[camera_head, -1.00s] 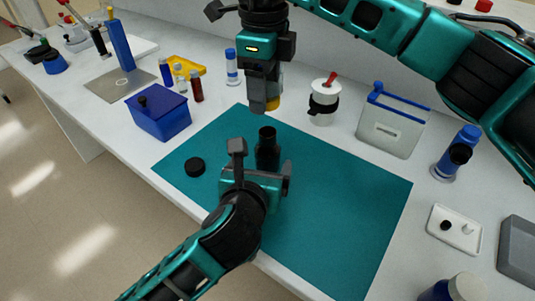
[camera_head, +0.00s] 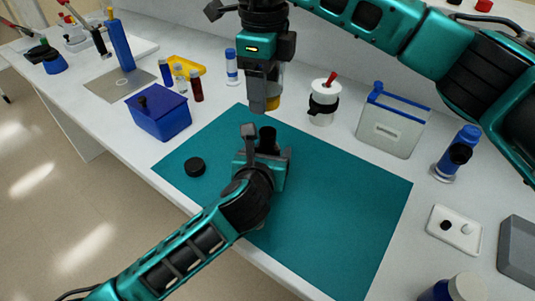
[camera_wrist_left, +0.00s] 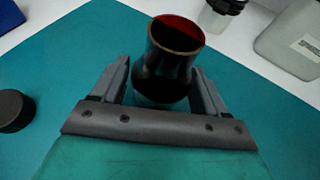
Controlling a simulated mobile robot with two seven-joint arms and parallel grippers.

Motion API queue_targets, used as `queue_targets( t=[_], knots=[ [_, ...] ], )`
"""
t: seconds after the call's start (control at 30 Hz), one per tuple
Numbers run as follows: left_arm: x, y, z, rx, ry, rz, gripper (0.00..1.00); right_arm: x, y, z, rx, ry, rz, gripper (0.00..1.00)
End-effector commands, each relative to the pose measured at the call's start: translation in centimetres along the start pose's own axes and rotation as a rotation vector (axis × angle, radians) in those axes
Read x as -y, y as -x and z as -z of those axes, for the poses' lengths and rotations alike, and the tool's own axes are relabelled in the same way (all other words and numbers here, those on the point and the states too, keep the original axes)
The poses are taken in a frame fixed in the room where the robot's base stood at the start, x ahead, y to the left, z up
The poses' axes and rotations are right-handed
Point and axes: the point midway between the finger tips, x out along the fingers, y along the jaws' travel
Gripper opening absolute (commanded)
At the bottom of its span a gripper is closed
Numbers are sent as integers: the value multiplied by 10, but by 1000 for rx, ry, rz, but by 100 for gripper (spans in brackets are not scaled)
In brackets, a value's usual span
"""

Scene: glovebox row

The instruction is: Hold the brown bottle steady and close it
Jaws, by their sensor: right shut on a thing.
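The dark brown bottle (camera_head: 267,136) stands upright on the teal mat (camera_head: 340,220), its mouth uncovered. In the left wrist view the bottle (camera_wrist_left: 168,62) shows a reddish inside at its open rim. My left gripper (camera_head: 264,151) is low at the bottle, with its open fingers (camera_wrist_left: 162,82) on either side of it; I cannot tell whether they touch it. A black cap (camera_head: 195,167) lies on the mat to the left; it also shows in the left wrist view (camera_wrist_left: 14,109). My right gripper (camera_head: 259,100) is above and behind the bottle, shut on a partly hidden amber-coloured thing (camera_head: 273,103).
A blue box (camera_head: 160,115) and small vials (camera_head: 196,86) stand left of the mat. A white jar (camera_head: 323,92) and a grey container (camera_head: 392,122) stand behind it. A white tray (camera_head: 453,230) lies to the right. The mat's right part is clear.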

Motion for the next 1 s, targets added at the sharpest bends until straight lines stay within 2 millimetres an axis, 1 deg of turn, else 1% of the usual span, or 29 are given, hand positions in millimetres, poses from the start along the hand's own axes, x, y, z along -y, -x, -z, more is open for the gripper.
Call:
queue_targets(
  t=[0.03, 0.07, 0.67, 0.77, 0.83, 1.0],
  knots=[
    [0, 0, 0, 0, 0, 0, 68, 0, 0, 0, 0, 0, 0, 31],
    [0, 0, 0, 0, 0, 0, 66, 0, 0, 0, 0, 0, 0, 31],
    [0, 0, 0, -1, -1, 0, 8, 0, 0, 0, 0, 0, 0, 30],
    [0, 0, 0, -1, -1, 0, 8, 0, -1, 0, 0, 0, 0, 30],
    [0, 0, 0, -1, -1, 0, 8, 0, -6, 0, -1, 0, -1, 30],
    [0, 0, 0, -1, -1, -1, 8, 0, -30, 1, -2, 0, -3, 30]
  ],
)
